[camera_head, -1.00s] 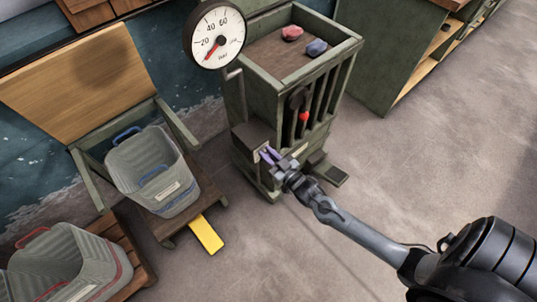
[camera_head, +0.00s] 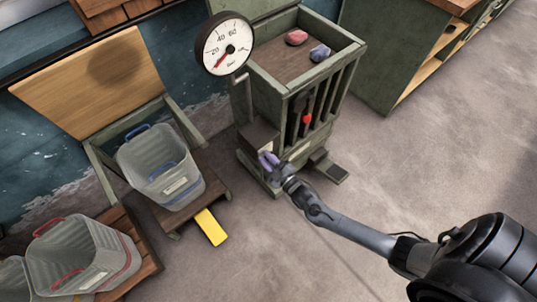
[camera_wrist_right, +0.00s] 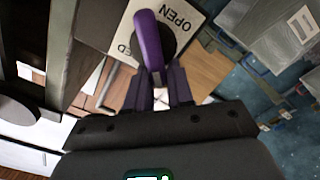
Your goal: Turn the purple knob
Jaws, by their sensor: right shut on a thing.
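The purple knob (camera_wrist_right: 149,42) is a rounded lever in the right wrist view, standing in front of a white label plate (camera_wrist_right: 178,18). The plate reads OPEN, with part of another word ending in ED. My right gripper (camera_wrist_right: 158,88) is shut on the lower end of the knob, with a dark finger on each side. In the head view, the right gripper (camera_head: 271,163) is at the low front left corner of the green slatted crate stand (camera_head: 290,91), where it mostly hides the knob. My left gripper is not in view.
A grey bin (camera_head: 160,168) sits on a wooden platform at left, beside a yellow pedal (camera_head: 211,227). Open floor lies to the right.

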